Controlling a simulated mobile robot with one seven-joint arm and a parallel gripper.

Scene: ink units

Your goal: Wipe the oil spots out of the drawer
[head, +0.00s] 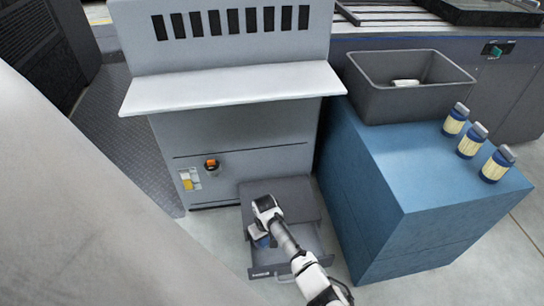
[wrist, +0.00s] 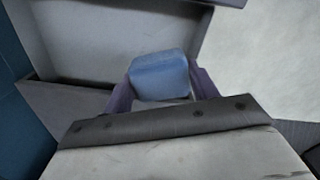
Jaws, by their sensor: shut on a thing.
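The drawer (head: 312,243) is a grey open drawer low at the front of the grey machine. My arm reaches down into it from the lower right in the head view. My gripper (wrist: 160,90) is shut on a blue block-like wiper (wrist: 160,74), which sits between the two purple-grey fingers in the wrist view. The drawer's pale inside (wrist: 110,40) shows beyond the wiper. I see no clear oil spots; my arm and gripper cover part of the drawer floor. I cannot tell whether the wiper touches it.
A blue cabinet (head: 385,200) stands close to the drawer's right. On it are a dark grey bin (head: 385,99) holding a white item and three capped bottles (head: 470,141). The machine's shelf (head: 235,88) juts out above. Floor is free in front of the drawer.

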